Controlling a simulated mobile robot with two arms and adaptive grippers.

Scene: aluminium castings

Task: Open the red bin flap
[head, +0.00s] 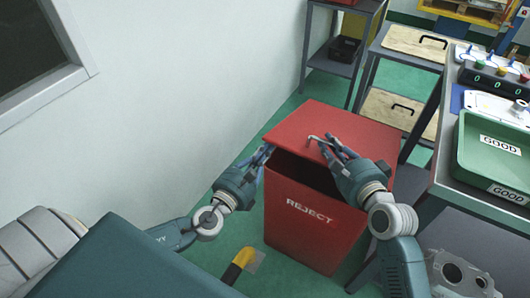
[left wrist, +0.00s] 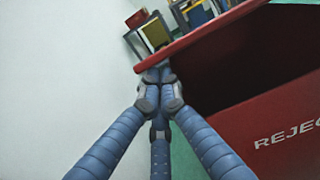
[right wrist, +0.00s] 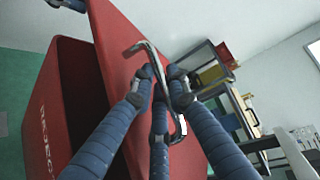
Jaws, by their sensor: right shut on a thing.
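The red bin (head: 305,235), lettered REJECT, stands on the green floor by the wall. Its red flap (head: 345,125) is raised at the front, with a dark gap between flap and bin. My right gripper (head: 327,145) is shut on the bent metal handle (head: 314,138) on top of the flap; the handle also shows in the right wrist view (right wrist: 146,47). My left gripper (head: 264,152) is at the flap's left edge, its fingertips together; in the left wrist view they meet at the flap's edge (left wrist: 205,33). I cannot tell whether they touch it.
A bench with a green GOOD tray (head: 468,160) and a control box (head: 495,80) stands at the right. Wooden-topped stands (head: 415,42) are behind the bin, and a grey shelf (head: 340,55) is at the back. The white wall (head: 190,90) runs close on the left.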

